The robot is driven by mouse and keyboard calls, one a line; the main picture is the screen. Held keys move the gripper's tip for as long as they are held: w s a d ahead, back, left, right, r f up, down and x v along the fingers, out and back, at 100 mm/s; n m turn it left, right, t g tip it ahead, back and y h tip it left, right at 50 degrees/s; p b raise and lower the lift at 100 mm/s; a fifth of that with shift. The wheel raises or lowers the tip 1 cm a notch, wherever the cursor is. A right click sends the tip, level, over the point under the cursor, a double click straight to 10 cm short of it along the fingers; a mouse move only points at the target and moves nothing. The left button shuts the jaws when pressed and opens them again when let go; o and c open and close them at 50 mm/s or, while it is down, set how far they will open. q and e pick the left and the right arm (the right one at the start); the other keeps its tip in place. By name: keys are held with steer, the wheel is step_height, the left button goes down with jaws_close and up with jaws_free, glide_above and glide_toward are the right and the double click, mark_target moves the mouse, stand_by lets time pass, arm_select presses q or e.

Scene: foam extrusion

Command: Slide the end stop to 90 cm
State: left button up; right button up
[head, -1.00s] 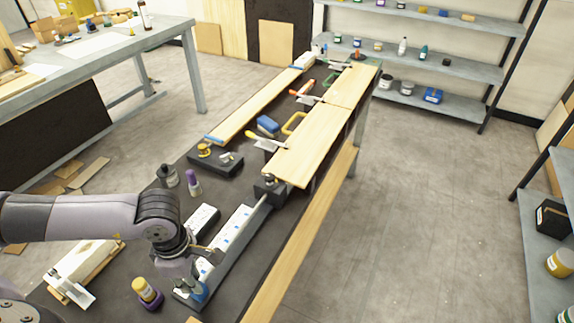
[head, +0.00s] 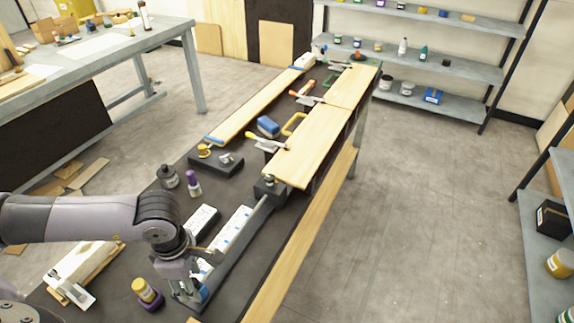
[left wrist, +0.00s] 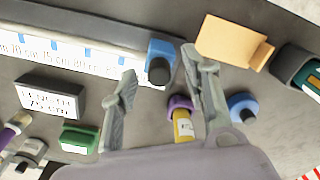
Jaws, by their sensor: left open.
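The end stop is a blue block with a dark round knob (left wrist: 159,66), on the edge of the scale rail in the left wrist view. In the head view a bit of its blue (head: 204,267) shows beside my gripper, and the rest is mostly hidden. The white scale with blue marks (head: 235,228) runs along the metal rail; its numbers are hard to read in the left wrist view (left wrist: 60,52). My left gripper (head: 184,288) is open over the rail's near end. In the left wrist view its fingers (left wrist: 158,66) appear on either side of the end stop; contact is unclear.
A dark block with a white length label (head: 203,219) lies beside the rail. Clamped boards (head: 308,143) lie farther along the bench. A tan block (left wrist: 228,42) shows in the left wrist view.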

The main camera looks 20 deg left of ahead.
arm_select(q)
steer(key=shift+r, duration=0.2)
steer(key=shift+r+p, duration=1.45)
steer(key=shift+r, duration=0.9)
